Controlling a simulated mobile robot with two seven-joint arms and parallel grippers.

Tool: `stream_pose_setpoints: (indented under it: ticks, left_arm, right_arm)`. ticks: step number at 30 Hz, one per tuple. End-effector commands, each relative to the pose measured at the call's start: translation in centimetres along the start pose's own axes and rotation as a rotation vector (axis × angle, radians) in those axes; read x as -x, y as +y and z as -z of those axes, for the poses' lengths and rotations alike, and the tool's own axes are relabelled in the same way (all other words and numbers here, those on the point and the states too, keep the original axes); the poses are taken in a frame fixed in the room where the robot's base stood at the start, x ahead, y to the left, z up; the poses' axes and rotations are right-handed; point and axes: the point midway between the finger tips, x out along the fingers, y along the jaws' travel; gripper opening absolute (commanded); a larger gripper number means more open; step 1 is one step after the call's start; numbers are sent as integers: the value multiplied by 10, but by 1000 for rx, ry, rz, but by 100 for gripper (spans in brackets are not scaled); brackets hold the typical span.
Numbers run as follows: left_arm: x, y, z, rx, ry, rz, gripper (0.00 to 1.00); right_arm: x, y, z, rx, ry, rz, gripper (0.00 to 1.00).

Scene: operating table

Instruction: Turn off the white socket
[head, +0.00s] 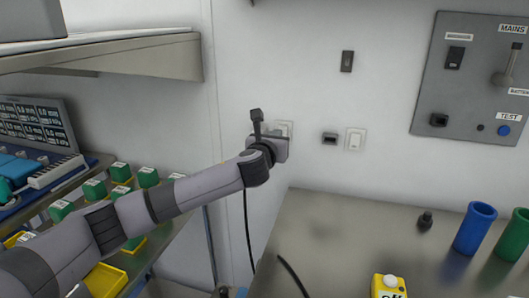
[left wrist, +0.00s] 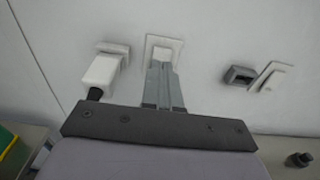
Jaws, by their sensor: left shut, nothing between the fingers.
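In the left wrist view, a white switch (left wrist: 166,44) in a square frame is on the wall. A white socket with a white plug (left wrist: 103,70) and black cable is to its left. My left gripper (left wrist: 161,68) is shut and empty, its fingertips over the lower part of the switch; I cannot tell whether they touch it. In the head view the left gripper (head: 276,150) is at the wall and hides most of the plug and part of the white switch (head: 286,127). My right gripper is not in view.
A dark socket (head: 330,138) and a second white switch (head: 355,139) are to the right. A grey control panel (head: 425,95) is farther right. Below are a metal table (head: 340,225), a blue cup (head: 474,230) and a yellow bottle (head: 388,288). Shelves with green-topped boxes (head: 94,190) stand left.

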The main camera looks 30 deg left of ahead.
Motion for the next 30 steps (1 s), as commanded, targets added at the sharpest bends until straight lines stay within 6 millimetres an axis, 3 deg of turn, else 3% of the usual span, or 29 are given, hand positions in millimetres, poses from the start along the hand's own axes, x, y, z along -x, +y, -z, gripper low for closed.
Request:
stream_pose_setpoints:
  ticks: [21, 30]
  left_arm:
    - [87, 0, 1, 0, 3, 3, 0]
    - [100, 0, 1, 0, 3, 1, 0]
  right_arm:
    - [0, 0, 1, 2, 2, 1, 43]
    - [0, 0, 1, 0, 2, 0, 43]
